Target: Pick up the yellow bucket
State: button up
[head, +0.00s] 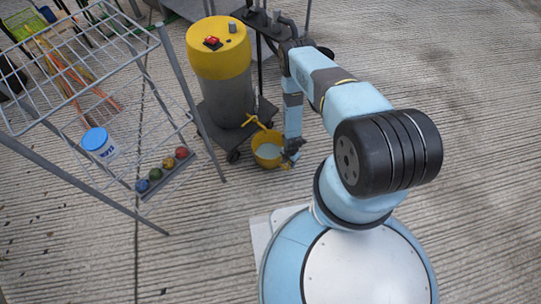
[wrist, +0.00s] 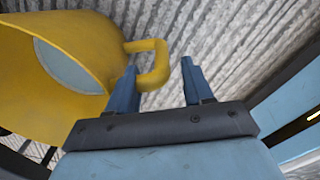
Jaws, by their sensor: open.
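The yellow bucket (head: 262,143) stands on the ribbed grey floor beside a wheeled machine in the head view. It has a pale blue-grey interior. In the wrist view, the bucket (wrist: 85,32) fills the left side, and its yellow loop handle (wrist: 153,46) sticks out to the right. My gripper (head: 291,156) is at the bucket's right side. In the wrist view, my gripper (wrist: 159,66) is open, with one dark blue finger on each side of the handle's outer part. The left finger overlaps the gap inside the loop. I cannot tell whether either finger touches it.
A yellow-and-grey drum machine (head: 221,85) on a wheeled base stands close behind the bucket. The floor at right is clear.

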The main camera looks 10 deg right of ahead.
aim_at(288, 166)
jog(key=shift+s+f, duration=0.15)
jog(key=shift+f, duration=2.55)
grip_shut()
